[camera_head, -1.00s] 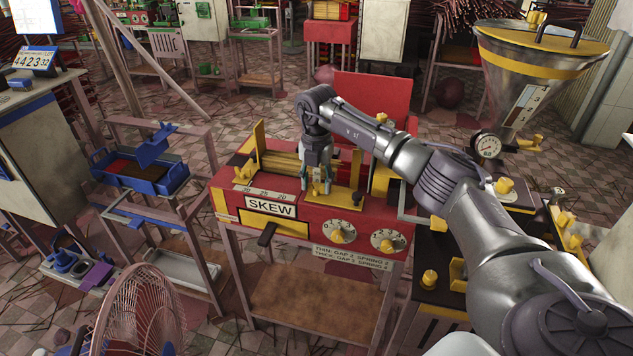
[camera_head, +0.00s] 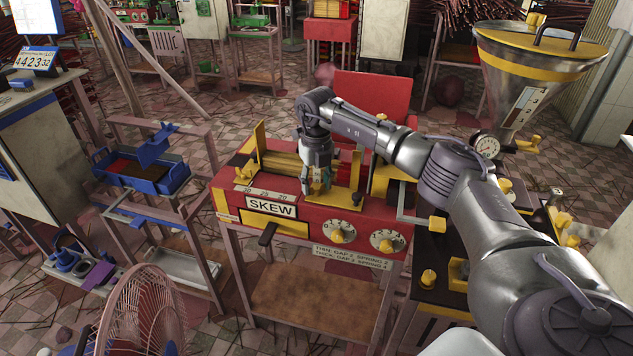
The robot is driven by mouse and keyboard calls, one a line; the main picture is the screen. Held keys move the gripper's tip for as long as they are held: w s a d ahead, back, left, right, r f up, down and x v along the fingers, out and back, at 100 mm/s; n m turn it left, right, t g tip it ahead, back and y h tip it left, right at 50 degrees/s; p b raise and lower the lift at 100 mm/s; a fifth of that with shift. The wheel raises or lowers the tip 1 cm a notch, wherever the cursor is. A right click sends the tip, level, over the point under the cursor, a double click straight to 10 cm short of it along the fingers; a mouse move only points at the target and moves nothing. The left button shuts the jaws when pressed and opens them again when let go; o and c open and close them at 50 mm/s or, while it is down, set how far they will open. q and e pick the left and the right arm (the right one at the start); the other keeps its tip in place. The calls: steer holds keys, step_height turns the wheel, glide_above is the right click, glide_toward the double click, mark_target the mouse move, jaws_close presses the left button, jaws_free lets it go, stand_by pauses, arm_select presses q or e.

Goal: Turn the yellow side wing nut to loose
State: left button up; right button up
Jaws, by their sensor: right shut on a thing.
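My left gripper is not in view.
A funnel hopper (camera_head: 540,75) with a gauge stands at the right. A pink fan (camera_head: 140,315) stands at the front left, near a rack with a blue tray (camera_head: 150,178).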

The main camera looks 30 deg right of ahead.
steer(key=shift+n, duration=0.6)
steer(key=o, duration=1.2)
steer(key=shift+c, duration=0.2)
steer(key=shift+r, duration=0.1)
step_height(320, 180, up, 12)
